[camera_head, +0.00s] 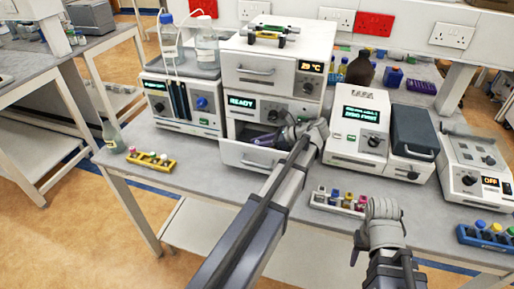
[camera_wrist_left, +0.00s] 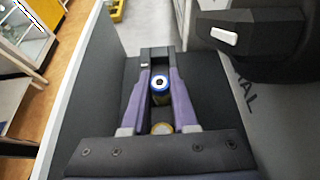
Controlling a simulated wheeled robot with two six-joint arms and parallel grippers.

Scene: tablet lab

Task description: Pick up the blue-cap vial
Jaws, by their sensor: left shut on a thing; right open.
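My left gripper (camera_head: 266,140) reaches into the open lower drawer (camera_head: 244,158) of the middle white instrument. In the left wrist view, its two purple fingers (camera_wrist_left: 161,82) are shut on the blue-cap vial (camera_wrist_left: 161,97), one finger on each side near the cap. A second vial with a pale yellowish cap (camera_wrist_left: 162,128) is close by, between the finger bases. The dark drawer interior surrounds them. In the head view the held vial is hidden by the arm and gripper. My right gripper (camera_head: 383,222) is over the front of the bench, empty and open; its fingers are mostly hidden.
A white rack of capped vials (camera_head: 338,203) stands on the bench between my arms. A yellow rack (camera_head: 152,160) is at the left, a blue rack (camera_head: 487,237) at the right. Instruments line the back. A glass bottle (camera_head: 112,137) stands near the left edge.

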